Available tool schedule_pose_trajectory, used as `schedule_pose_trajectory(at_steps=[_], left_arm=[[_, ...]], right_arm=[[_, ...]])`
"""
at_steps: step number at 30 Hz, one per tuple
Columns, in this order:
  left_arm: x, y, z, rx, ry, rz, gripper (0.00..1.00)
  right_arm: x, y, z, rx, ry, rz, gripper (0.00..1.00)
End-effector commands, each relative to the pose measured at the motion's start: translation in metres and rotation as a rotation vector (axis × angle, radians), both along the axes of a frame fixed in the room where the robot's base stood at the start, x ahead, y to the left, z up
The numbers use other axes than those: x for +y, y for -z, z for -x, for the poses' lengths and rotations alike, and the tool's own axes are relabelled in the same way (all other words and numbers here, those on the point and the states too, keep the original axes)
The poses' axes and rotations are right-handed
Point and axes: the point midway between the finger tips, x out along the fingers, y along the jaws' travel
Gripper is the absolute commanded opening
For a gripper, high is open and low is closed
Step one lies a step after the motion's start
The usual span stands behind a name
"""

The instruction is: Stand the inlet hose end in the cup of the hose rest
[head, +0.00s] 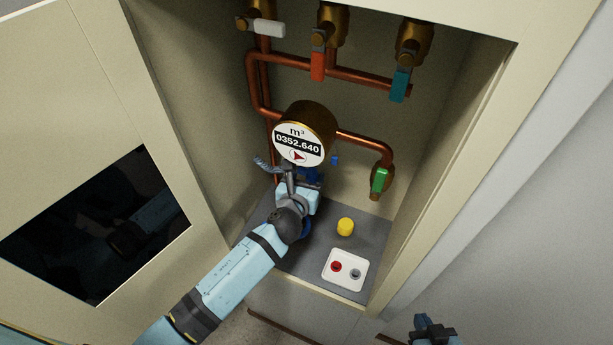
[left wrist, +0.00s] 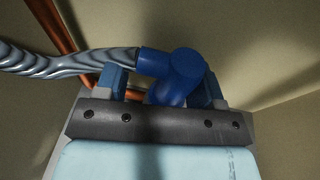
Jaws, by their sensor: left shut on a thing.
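The inlet hose end is a blue elbow piece (left wrist: 172,68) between the fingers of my left gripper (left wrist: 165,88) in the left wrist view. A grey ribbed hose (left wrist: 65,62) runs from it to the left, and a short piece of this hose (head: 263,164) shows in the head view. My left gripper (head: 303,178) is shut on the hose end just below the round meter. I cannot clearly make out the hose rest; a blue rounded part (head: 306,228) shows partly behind my left wrist. My right gripper (head: 433,327) is at the bottom edge, away from the closet; its opening is unclear.
The meter (head: 300,140) and copper pipes (head: 340,72) fill the back. White, red (head: 318,66) and teal (head: 400,85) valve handles hang above; a green handle (head: 380,180) is at right. A yellow knob (head: 346,227) and white socket plate (head: 345,269) occupy the grey floor.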

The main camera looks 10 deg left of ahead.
Motion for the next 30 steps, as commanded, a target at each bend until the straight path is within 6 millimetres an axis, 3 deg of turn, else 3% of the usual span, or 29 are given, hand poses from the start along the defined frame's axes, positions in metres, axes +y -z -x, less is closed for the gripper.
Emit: schedule_pose_trajectory(at_steps=[24, 25, 28, 30], left_arm=[[-0.0004, 0.0047, -0.0001, 0.000, 0.000, 0.001, 0.37], [-0.0003, 0.0046, -0.0002, 0.000, 0.000, 0.001, 0.65], [-0.0003, 0.0046, -0.0002, 0.000, 0.000, 0.001, 0.88], [-0.0002, 0.0046, -0.0002, 0.000, 0.000, 0.000, 0.92]], right_arm=[[-0.0005, 0.0010, 0.0003, 0.003, 0.000, 0.001, 0.00], [-0.0004, 0.0010, 0.0003, 0.003, 0.000, 0.001, 0.00], [-0.0005, 0.0010, 0.0003, 0.003, 0.000, 0.001, 0.00], [-0.0005, 0.0010, 0.0003, 0.003, 0.000, 0.001, 0.00]])
